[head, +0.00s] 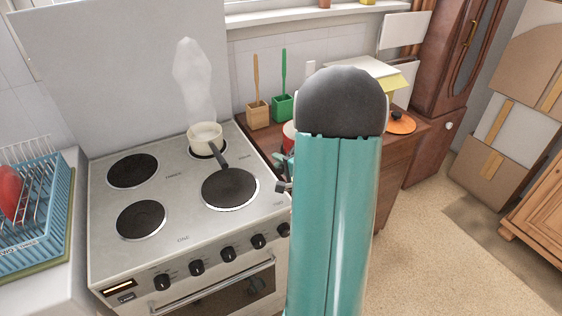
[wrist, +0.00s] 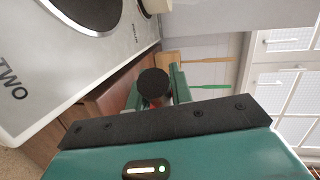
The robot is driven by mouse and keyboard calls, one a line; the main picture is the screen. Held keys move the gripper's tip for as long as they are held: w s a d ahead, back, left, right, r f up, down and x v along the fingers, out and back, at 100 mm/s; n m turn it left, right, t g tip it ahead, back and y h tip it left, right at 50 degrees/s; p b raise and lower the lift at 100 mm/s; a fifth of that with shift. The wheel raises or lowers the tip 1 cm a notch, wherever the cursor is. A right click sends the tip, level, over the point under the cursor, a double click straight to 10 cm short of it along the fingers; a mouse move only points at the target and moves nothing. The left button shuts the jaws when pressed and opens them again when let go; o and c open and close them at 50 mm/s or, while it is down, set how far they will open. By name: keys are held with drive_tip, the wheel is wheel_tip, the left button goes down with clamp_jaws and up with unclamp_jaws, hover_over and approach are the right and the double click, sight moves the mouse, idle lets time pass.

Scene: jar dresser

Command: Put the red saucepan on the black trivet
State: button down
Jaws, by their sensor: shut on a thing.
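The red saucepan (head: 289,134) is mostly hidden behind my arm in the head view; only a strip of its red side shows over the dresser. My gripper (head: 281,165) is partly hidden by my arm, just right of the stove. In the wrist view, my gripper (wrist: 155,97) is shut on a dark, round-ended piece (wrist: 153,82), which looks like the saucepan's handle. Its dark end (head: 283,187) also seems to stick out beside my arm. I cannot tell whether the pan touches the dresser top. I cannot make out the black trivet.
A steaming cream pan (head: 205,136) stands on the stove's (head: 175,190) back right burner. A wooden utensil pot (head: 257,115) and a green one (head: 283,107) stand at the wall. An orange lid (head: 402,124) lies on the dresser's right. A blue dish rack (head: 40,225) is far left.

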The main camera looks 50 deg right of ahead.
drive_tip(key=c, duration=1.2)
unclamp_jaws()
drive_tip(key=shift+a, duration=0.1)
drive_tip(key=shift+c, duration=0.2)
drive_tip(key=v, duration=1.2)
drive_tip(key=w+a+r+n+g+y, duration=0.25)
drive_tip(key=a+n+y, duration=0.25)
drive_tip(key=a, duration=0.7)
drive_tip(key=w+a+r+n+g+y, duration=0.25)
drive_tip(key=a+n+g+y, duration=0.2)
drive_tip(key=a, duration=0.75)
drive_tip(key=s+a+r+n+g+h, duration=0.3)
drive_tip(key=s+a+r+n+h, duration=0.4)
drive_tip(key=s+a+n, duration=0.1)
drive_tip(key=shift+s+a+r+n, duration=0.3)
drive_tip(key=shift+a+n, duration=0.35)
drive_tip(key=shift+n, duration=0.2)
drive_tip(key=shift+f, duration=0.1)
